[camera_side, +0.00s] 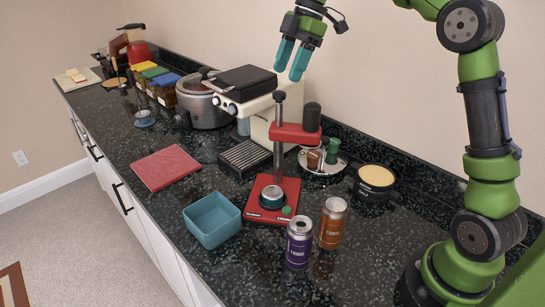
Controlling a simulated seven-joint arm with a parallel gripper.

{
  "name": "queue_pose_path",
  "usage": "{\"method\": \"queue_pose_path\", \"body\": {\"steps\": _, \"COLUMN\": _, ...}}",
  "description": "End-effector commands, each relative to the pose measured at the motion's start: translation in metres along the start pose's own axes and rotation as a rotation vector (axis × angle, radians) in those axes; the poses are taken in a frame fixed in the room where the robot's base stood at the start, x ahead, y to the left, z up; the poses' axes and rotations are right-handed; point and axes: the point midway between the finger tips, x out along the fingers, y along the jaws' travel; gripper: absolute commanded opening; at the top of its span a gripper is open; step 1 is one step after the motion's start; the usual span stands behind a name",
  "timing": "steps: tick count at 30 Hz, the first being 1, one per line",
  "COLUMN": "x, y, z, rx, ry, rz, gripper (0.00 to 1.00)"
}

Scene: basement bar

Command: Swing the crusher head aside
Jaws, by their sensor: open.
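The can crusher stands on the dark counter, with a red base (262,212), a dark upright post (279,150) and a red crusher head (296,133) reaching to the right of the post. A black cylinder (312,117) sits at the head's outer end. A round grey seat (272,197) on the base lies below and left of the head's outer end. My gripper (289,74) has teal fingers that point down, spread apart and empty. In the picture it hangs above the crusher head, clear of it.
A purple can (299,243) and an orange can (332,222) stand in front of the crusher. A teal bin (212,220) and a red mat (165,168) lie to the left.

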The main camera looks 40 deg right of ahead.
Motion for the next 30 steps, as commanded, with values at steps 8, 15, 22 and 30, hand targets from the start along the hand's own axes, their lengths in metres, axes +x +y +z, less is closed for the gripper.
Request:
{"method": "queue_pose_path", "body": {"steps": 8, "x": -0.053, "y": 0.001, "z": 0.000, "rx": 0.000, "ry": 0.001, "rz": 0.004, "gripper": 0.59}}
{"method": "queue_pose_path", "body": {"steps": 15, "x": -0.070, "y": 0.000, "z": 0.000, "rx": -0.001, "ry": 0.000, "rz": 0.000, "gripper": 0.59}}
{"method": "queue_pose_path", "body": {"steps": 22, "x": -0.073, "y": 0.000, "z": 0.000, "rx": -0.001, "ry": 0.001, "rz": 0.000, "gripper": 0.59}}
{"method": "queue_pose_path", "body": {"steps": 30, "x": -0.072, "y": 0.002, "z": 0.001, "rx": 0.052, "ry": -0.006, "rz": 0.009, "gripper": 0.59}}
